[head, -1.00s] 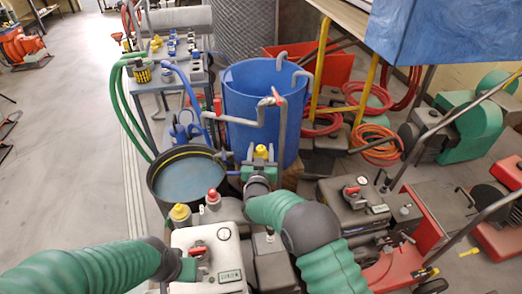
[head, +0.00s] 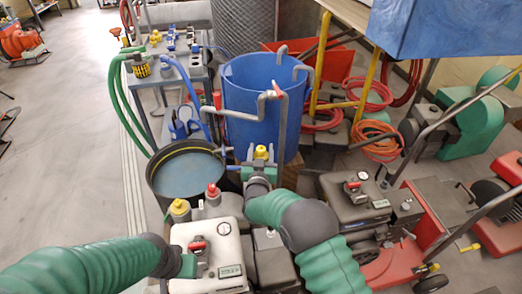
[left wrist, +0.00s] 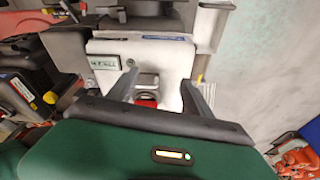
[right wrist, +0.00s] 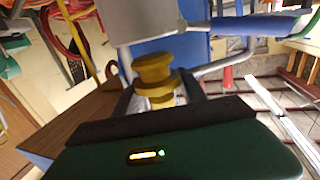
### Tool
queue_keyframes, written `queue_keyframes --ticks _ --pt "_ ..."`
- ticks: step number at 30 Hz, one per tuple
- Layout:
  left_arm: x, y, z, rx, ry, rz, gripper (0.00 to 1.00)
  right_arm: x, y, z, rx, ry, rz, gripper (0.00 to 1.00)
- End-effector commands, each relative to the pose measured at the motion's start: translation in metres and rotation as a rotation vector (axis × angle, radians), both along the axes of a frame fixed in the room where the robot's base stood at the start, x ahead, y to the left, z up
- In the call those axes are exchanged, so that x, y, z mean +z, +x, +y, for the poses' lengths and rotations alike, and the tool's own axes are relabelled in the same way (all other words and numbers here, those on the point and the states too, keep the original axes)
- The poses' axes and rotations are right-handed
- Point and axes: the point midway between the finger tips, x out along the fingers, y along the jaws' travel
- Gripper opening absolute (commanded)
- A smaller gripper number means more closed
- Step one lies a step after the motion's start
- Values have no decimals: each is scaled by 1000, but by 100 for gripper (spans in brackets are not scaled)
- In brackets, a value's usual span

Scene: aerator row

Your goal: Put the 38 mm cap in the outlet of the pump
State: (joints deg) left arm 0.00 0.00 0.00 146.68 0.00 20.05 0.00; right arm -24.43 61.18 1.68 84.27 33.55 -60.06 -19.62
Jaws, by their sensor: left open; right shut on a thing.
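My right gripper (head: 260,163) is shut on a yellow stepped cap (head: 261,152) beyond the white pump. The cap also shows between the fingers in the right wrist view (right wrist: 154,75). A light grey cylinder (right wrist: 145,18) is close to the cap's end there; I cannot tell whether they touch. The white pump (head: 212,262), with a small display and red knob, stands at the bottom centre. My left gripper (left wrist: 160,88) is open against its side, the red knob (left wrist: 147,100) showing between the fingers. I cannot make out which opening is the pump's outlet.
A yellow cap (head: 180,208) and a red cap (head: 212,190) sit on grey bodies behind the pump. A dark tub of water (head: 150,180), a blue barrel (head: 248,100) with grey pipes, and a cart of small parts (head: 172,75) stand beyond. A dark engine unit (head: 350,205) is to the right.

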Motion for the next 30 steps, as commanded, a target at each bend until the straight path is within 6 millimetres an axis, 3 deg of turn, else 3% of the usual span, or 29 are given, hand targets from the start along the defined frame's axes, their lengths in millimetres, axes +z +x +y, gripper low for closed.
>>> queue_keyframes --ticks 14,30 --pt "-1 0 0 0 0 0 59 -1 0 1 0 0 -1 0" --pt "-11 0 0 0 0 0 59 -14 0 1 0 0 -1 0"
